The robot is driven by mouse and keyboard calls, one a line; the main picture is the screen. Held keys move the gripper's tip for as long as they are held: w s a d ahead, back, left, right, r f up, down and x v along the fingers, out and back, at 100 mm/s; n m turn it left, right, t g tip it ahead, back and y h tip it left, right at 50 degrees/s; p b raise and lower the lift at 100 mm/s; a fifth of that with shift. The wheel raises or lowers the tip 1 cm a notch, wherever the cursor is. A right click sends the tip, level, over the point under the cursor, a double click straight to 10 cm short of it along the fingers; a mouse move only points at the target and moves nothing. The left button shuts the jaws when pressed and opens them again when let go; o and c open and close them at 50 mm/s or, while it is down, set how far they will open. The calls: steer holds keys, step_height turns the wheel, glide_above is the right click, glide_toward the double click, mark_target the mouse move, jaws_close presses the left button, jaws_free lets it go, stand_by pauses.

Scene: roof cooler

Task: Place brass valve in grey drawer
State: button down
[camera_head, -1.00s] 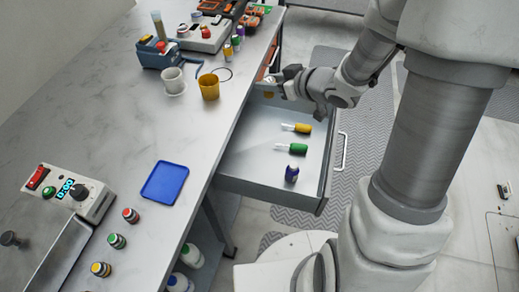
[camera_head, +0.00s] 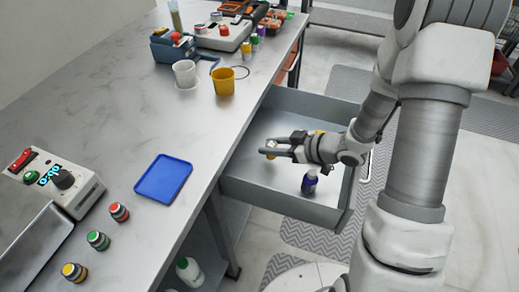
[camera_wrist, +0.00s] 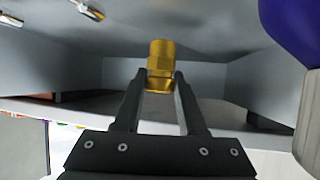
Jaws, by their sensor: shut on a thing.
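The brass valve (camera_wrist: 160,62) is a gold-coloured hex fitting. My gripper (camera_wrist: 159,85) is shut on it, one dark finger on each side. In the head view, my gripper (camera_head: 271,153) reaches in from the right over the open grey drawer (camera_head: 275,199), with the valve (camera_head: 277,154) small and partly hidden between its fingertips. The drawer's walls also show around the valve in the wrist view (camera_wrist: 75,76). I cannot tell exactly how high the valve is above the drawer floor.
A yellow-handled tool (camera_head: 319,132) is mostly hidden behind my gripper. The worktop (camera_head: 120,120) borders the drawer.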

mark_target(259, 155)
steer(key=shift+w+a+f, duration=0.1)
steer(key=shift+a+f, duration=0.1)
steer(key=shift+f, duration=0.15)
steer(key=w+a, duration=0.1)
steer(key=w+a+b, duration=0.1)
steer(key=a, duration=0.1)
steer(key=shift+w+a, duration=0.1)
steer(key=shift+a, duration=0.1)
steer(key=shift+d+f+b, duration=0.2)
steer(key=shift+f+b, duration=0.4)
steer(key=shift+r, duration=0.1)
steer(key=shift+c, duration=2.4)
jaws_free()
steer(key=shift+f, duration=0.2)
